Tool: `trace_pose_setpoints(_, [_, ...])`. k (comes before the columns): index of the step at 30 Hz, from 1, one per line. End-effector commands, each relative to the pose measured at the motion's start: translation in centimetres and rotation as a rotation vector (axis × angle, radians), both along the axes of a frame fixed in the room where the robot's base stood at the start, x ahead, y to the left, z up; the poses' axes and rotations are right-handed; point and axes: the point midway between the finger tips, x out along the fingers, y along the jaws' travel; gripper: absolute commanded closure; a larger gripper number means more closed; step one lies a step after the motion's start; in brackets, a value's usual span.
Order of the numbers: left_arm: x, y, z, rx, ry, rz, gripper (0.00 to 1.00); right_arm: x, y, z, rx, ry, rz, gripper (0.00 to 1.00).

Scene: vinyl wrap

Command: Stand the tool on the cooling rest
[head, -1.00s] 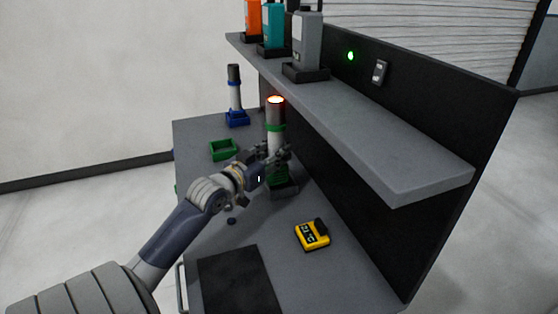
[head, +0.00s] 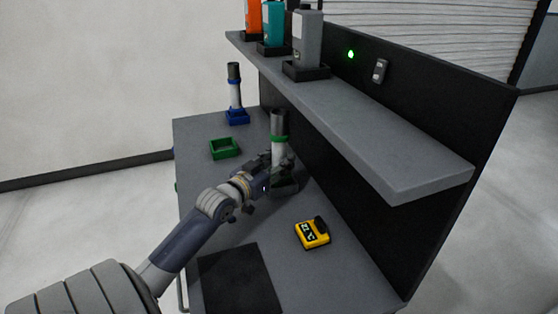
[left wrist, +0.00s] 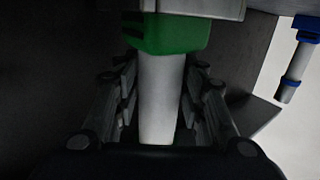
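The tool (head: 279,150) is a pale upright cylinder with a green collar and a dark, unlit nozzle. It stands at or just above a dark block-like holder (head: 286,187) under the shelf; the contact is hidden. My left gripper (head: 274,163) is at its lower body. In the left wrist view the fingers lie on both sides of the pale handle (left wrist: 160,100), under the green collar; I cannot tell whether they press on it. An empty green square rest (head: 223,149) sits on the bench to the left. My right gripper is not in view.
A similar tool (head: 235,88) stands in a blue rest (head: 237,117) at the far end. A yellow device (head: 312,234) and a dark mat (head: 238,281) lie nearer.

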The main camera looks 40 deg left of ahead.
Motion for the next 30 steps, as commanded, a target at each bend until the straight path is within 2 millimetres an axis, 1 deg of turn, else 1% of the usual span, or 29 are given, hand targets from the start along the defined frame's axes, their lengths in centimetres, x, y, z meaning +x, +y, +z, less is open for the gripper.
trace_pose_setpoints(10, [0.0, 0.0, 0.1, 0.000, 0.000, 0.000, 0.47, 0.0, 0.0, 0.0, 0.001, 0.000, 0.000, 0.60])
trace_pose_setpoints(13, [0.0, 0.0, 0.6, 0.000, -0.002, 0.000, 0.47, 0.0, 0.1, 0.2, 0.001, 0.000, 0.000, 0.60])
trace_pose_setpoints(14, [-0.2, 0.0, 0.4, 0.000, 0.000, 0.000, 0.47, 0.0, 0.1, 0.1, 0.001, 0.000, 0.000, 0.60])
trace_pose_setpoints(17, [-1.1, -0.1, 0.3, 0.000, 0.002, 0.000, 0.47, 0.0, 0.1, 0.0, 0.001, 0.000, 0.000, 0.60])
trace_pose_setpoints(20, [-2.5, -0.3, 0.3, -0.001, 0.002, 0.000, 0.47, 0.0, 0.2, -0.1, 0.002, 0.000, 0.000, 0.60])
trace_pose_setpoints(30, [-7.7, -0.9, 0.6, 0.000, 0.003, 0.000, 0.47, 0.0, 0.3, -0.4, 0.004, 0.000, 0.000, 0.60])
